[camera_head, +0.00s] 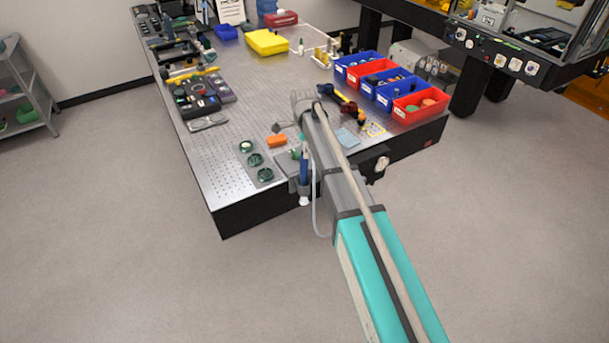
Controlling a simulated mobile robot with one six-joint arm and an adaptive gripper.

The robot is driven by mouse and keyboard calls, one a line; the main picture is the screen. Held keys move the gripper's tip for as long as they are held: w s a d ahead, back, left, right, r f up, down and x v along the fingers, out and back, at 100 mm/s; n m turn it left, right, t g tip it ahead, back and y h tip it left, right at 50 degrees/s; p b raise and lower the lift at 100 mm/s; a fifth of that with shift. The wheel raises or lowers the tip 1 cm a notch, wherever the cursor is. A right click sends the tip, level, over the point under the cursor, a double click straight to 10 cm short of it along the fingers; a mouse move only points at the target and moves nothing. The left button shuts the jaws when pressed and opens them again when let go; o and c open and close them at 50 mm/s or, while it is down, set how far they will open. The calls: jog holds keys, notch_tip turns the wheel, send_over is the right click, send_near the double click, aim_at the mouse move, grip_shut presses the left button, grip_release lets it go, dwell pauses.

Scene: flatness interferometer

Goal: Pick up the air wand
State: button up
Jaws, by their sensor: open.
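What looks like the air wand (304,168) is a slim blue upright piece at the front edge of the optical table, with a white end at the bottom. A thin pale hose (315,220) hangs in a loop beside it. My gripper (302,97) is at the far end of my arm, above the tabletop and beyond the wand. It is small in the view, open and apart from the wand. My arm passes just right of the wand and hides part of the table edge there.
A dark-framed machine (480,50) stands at right. The floor in front is clear.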

jog(key=shift+a+f+b, duration=0.1)
jog(key=shift+f+b, duration=2.05)
jog(key=shift+f, duration=0.25)
grip_shut()
jog(key=shift+r, duration=0.15)
notch_tip(320, 180, up, 10)
jog(key=p, duration=1)
